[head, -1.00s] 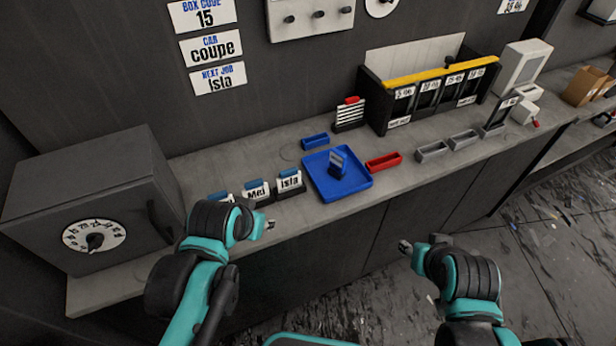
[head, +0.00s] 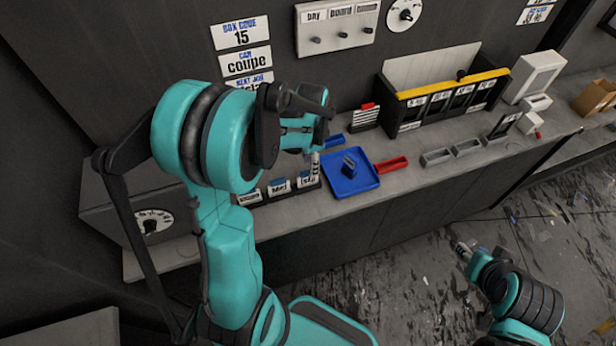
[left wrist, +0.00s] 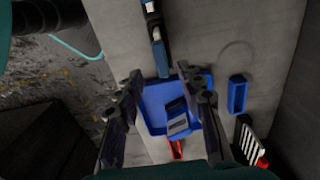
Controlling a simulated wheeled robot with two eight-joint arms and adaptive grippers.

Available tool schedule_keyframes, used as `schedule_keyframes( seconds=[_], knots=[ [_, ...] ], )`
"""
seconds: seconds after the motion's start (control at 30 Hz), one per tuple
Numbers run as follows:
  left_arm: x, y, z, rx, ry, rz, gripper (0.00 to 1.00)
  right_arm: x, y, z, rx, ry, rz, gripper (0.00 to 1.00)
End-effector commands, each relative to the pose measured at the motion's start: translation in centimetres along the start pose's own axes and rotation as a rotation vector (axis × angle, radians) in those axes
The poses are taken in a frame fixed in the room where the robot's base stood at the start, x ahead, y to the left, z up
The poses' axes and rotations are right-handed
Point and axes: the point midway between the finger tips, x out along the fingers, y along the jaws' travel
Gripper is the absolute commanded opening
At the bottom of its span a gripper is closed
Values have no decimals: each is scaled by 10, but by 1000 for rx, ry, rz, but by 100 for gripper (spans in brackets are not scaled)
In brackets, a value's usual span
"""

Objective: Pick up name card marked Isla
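The Isla name card (head: 307,180) stands in the row of name cards on the counter, at the end nearest the blue tray (head: 369,185). My left gripper (head: 314,160) is over the counter just above and behind that card. In the left wrist view my left gripper (left wrist: 160,76) is open and empty. The end card of the row (left wrist: 159,56) shows edge-on just beyond the fingertips, its lettering unreadable. The Mel card (head: 278,187) stands beside Isla. My right gripper (head: 463,249) hangs beyond the counter's front edge, away from the cards; its fingers are too small to judge.
The blue tray holds a dark blue block (head: 349,163). A red bin (head: 392,164) and grey bins (head: 437,157) stand to the right. A grey box with a dial (head: 150,222) is at left. A wall sign (head: 248,82) is partly hidden by my arm.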

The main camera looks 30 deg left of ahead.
Motion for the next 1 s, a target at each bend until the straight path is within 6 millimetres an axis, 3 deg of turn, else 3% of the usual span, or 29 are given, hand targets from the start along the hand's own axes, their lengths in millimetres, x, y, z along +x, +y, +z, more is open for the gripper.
schedule_keyframes(
  seconds=[0.33, 0.67, 0.8, 1.0],
  knots=[
    [50, -3, 7, 0, 1, -1, 38, 12, 0, 8, 0, 0, 0, 40],
    [57, -3, 7, -1, 1, -1, 38, 12, 0, 8, 0, 0, 0, 40],
    [57, -3, 7, -1, 1, -1, 1, 12, 0, 8, 0, 0, 0, 40],
    [57, -3, 7, -1, 1, -2, 0, 12, 0, 8, 0, 0, 0, 40]
  ],
)
